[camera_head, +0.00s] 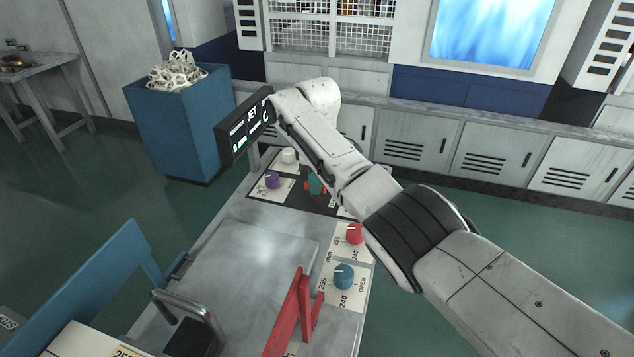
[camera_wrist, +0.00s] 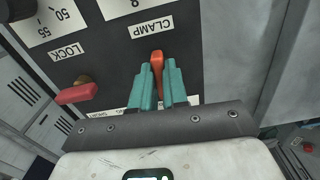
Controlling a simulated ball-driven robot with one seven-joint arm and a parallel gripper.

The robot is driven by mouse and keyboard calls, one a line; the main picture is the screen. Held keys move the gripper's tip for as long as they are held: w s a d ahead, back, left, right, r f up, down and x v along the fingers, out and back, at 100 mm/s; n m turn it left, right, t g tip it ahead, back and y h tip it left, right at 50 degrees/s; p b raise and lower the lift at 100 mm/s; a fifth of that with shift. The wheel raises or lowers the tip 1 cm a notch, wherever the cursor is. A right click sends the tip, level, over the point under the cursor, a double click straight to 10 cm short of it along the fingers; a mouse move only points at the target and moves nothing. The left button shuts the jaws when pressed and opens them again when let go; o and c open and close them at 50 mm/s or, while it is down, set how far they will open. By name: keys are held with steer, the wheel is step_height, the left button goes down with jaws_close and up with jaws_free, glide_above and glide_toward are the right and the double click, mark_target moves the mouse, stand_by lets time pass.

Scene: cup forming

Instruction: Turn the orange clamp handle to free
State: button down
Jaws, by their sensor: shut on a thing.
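The orange clamp handle (camera_wrist: 156,58) shows in the wrist view, standing out between my teal fingers on a dark panel (camera_wrist: 112,65), just below the CLAMP label (camera_wrist: 151,28). My gripper (camera_wrist: 158,82) is shut on the handle, one finger on each side. The handle's lower part is hidden between the fingers. In the head view, my gripper (camera_head: 315,184) reaches down to the dark panel at the far end of the machine; I cannot make out the orange handle there.
A red lever (camera_wrist: 78,93) by the LOCK label sits left of my gripper in the wrist view. In the head view, purple (camera_head: 271,179), white (camera_head: 289,155), red (camera_head: 354,233) and blue (camera_head: 344,275) knobs surround the arm's reach. A black display (camera_head: 240,127) stands behind.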

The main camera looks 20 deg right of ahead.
steer(key=shift+r+n, duration=0.1)
steer(key=shift+n, duration=0.3)
steer(key=c, duration=1.1)
jaws_free()
steer(key=shift+c, duration=0.2)
step_height(320, 180, up, 11)
steer(key=b, duration=0.1)
steer(key=shift+f, duration=0.25)
